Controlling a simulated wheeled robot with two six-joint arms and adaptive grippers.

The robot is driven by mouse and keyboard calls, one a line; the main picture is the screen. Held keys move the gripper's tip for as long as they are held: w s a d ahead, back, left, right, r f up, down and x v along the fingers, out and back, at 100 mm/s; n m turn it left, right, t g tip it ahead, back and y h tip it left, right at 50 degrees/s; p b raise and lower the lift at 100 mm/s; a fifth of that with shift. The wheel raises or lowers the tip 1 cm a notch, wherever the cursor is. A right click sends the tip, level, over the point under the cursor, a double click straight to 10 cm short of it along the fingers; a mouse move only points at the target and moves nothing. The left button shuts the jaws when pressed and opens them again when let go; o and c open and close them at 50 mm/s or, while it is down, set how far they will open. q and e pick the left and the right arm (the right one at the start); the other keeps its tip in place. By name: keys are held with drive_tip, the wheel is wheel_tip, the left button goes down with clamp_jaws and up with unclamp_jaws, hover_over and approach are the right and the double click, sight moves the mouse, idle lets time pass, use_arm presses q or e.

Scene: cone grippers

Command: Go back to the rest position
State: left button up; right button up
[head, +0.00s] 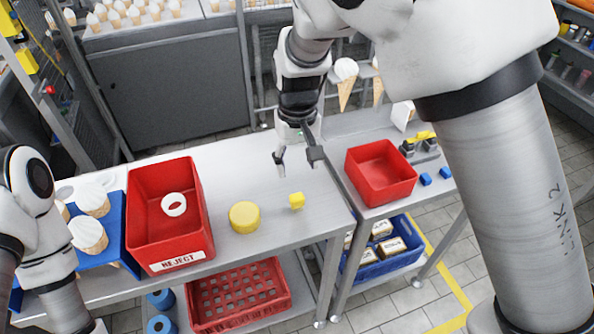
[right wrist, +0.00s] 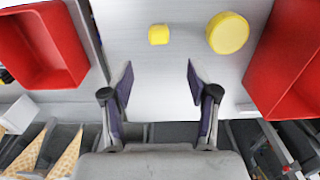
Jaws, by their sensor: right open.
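My right gripper (head: 297,157) is open and empty above the grey work table (head: 270,182). In the right wrist view its two fingers (right wrist: 160,82) stand apart with bare table between them. A small yellow cube (head: 296,201) lies on the table just beyond the fingertips in the right wrist view (right wrist: 158,34), apart from them. A larger yellow round block (head: 243,217) lies beside the cube and also shows in the right wrist view (right wrist: 228,33). My left arm shows at the left edge of the head view, but its gripper is out of the picture.
A red REJECT bin (head: 205,200) holding a white ring (head: 174,204) stands left of the round block. A second red bin (head: 381,172) is on the right-hand table. A blue tray (head: 112,232) with cones is at left. Cones in a rack stand behind my right gripper.

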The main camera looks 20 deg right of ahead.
idle(0.3)
drive_tip(key=s+f+g, duration=0.1)
drive_tip(key=s+f, duration=0.1)
drive_tip(key=f, duration=0.1)
drive_tip(key=s+f+g, duration=0.1)
drive_tip(key=f, duration=0.2)
drive_tip(key=s+d+f, duration=0.1)
drive_tip(key=s+f, duration=0.1)
drive_tip(key=f, duration=0.2)
drive_tip(key=shift+s+m+g, duration=0.3)
drive_tip(key=shift+g, duration=0.1)
drive_tip(key=s+d+f+g, duration=0.1)
drive_tip(key=s+d+f, duration=0.3)
drive_tip(key=s+f, duration=0.75)
drive_tip(key=s+d+f+g, duration=0.1)
drive_tip(key=s+d+f, duration=0.55)
drive_tip(key=s, duration=0.85)
drive_tip(key=w+a+f+t, duration=0.1)
drive_tip(key=w+t, duration=0.3)
drive_tip(key=w, duration=0.1)
drive_tip(key=shift+w+a+f+t, duration=0.15)
drive_tip(key=shift+w+a+t, duration=0.15)
drive_tip(key=shift+a+t, duration=0.1)
